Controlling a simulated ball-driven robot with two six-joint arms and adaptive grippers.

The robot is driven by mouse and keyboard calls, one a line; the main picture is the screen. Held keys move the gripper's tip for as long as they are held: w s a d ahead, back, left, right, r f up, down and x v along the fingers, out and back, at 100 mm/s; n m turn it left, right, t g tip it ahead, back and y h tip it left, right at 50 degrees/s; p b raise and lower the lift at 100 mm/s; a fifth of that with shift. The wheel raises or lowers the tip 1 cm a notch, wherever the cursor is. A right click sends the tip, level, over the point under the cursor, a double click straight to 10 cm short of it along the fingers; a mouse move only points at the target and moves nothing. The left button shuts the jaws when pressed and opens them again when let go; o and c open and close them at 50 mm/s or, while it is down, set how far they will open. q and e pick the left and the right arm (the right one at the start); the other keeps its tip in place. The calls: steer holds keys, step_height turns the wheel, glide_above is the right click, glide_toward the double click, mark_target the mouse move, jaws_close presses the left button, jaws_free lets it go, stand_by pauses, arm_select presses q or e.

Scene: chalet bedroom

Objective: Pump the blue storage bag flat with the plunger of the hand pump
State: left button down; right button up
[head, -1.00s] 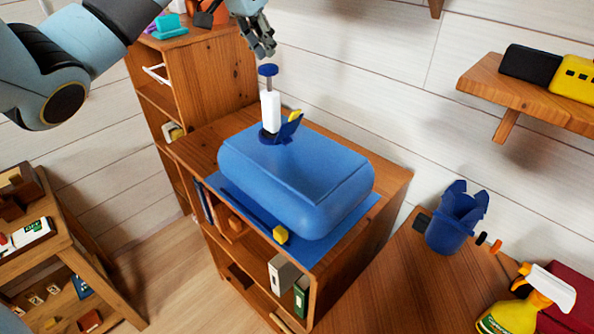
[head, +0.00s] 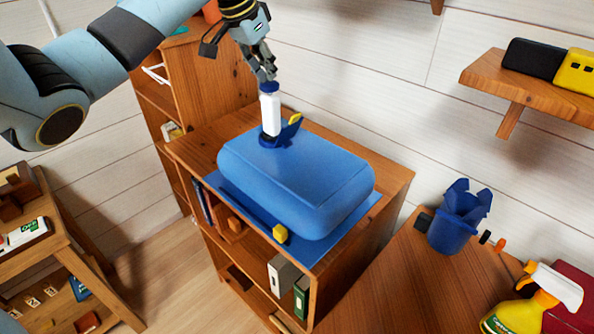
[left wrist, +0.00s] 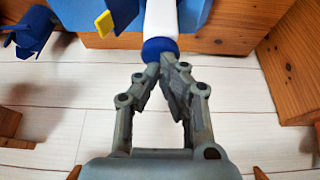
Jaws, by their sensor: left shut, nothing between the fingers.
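The blue storage bag (head: 300,180) lies puffed up on a blue mat (head: 345,228) on top of a wooden shelf unit. The white hand pump (head: 270,114) stands upright on the bag's back left part, beside a raised blue flap with a yellow tab (head: 296,118). Its blue plunger knob (head: 269,88) sits right at the top of the white body, with no rod showing between. My left gripper (head: 271,76) is shut and empty, its fingertips at the knob from above. In the left wrist view the fingertips (left wrist: 157,72) meet at the knob (left wrist: 158,48). My right gripper is not in view.
A yellow clip (head: 280,233) sits at the mat's front edge. A blue bucket (head: 453,228) and a yellow spray bottle (head: 528,303) stand on the wooden surface at right. A wall shelf (head: 525,95) is at upper right. A taller cabinet (head: 210,80) stands behind.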

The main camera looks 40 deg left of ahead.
mark_target(267, 83)
arm_select(q)
steer(key=shift+f, duration=0.5)
step_height(267, 83, up, 3)
steer(key=p, duration=0.2)
steer(key=shift+p, duration=0.35)
steer(key=shift+r, duration=0.9)
steer(key=shift+f+b, duration=1.3)
steer(key=shift+f, duration=2.2)
step_height(267, 83, up, 3)
steer(key=shift+f+p, duration=0.1)
steer(key=shift+p, duration=1.15)
steer(key=shift+r, duration=1.05)
